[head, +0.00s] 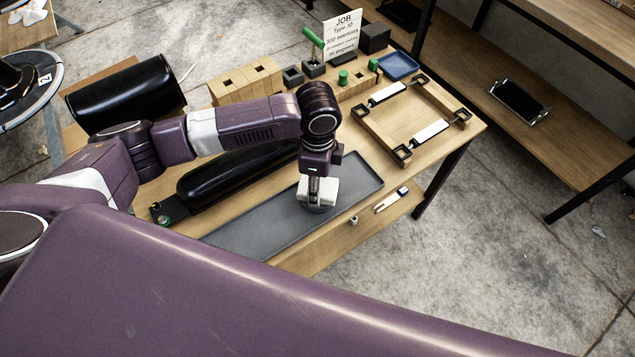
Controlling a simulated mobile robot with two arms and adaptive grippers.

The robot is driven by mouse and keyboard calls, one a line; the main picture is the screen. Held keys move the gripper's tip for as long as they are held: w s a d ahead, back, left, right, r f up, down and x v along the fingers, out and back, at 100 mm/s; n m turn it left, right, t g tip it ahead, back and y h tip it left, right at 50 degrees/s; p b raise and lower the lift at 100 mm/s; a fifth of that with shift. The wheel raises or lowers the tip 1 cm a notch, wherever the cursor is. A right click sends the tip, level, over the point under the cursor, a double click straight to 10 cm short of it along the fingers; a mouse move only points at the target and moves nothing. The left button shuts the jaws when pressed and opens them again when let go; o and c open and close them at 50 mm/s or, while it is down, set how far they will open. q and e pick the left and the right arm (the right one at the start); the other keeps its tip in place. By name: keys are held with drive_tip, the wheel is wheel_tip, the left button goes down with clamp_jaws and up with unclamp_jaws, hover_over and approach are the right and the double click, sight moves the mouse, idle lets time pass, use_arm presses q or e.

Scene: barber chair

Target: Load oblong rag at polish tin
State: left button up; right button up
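My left gripper (315,182) points straight down over the long grey tray (240,238) on the wooden bench. A pale, thick, folded piece that looks like the oblong rag (328,192) is at its fingertips, and the gripper appears shut on it. A round grey shape that looks like the polish tin (319,209) shows just beneath the rag, mostly covered by it. The rag looks down on or very close to the tin; I cannot tell whether they touch. My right gripper is not in view.
A long black padded part (235,168) lies behind the tray, under my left arm. Wooden blocks (250,80), a job sign (343,35), a blue tray (398,66) and a wooden frame (380,135) occupy the back and right.

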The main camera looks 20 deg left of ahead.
use_arm(q)
drive_tip(key=shift+f, duration=0.35)
idle(1.1)
drive_tip(key=shift+s+f+p, duration=0.1)
drive_tip(key=shift+p, duration=0.35)
idle(1.0)
wheel_tip(320, 180, up, 7)
drive_tip(key=p, duration=0.8)
drive_tip(key=shift+p, duration=0.35)
idle(0.5)
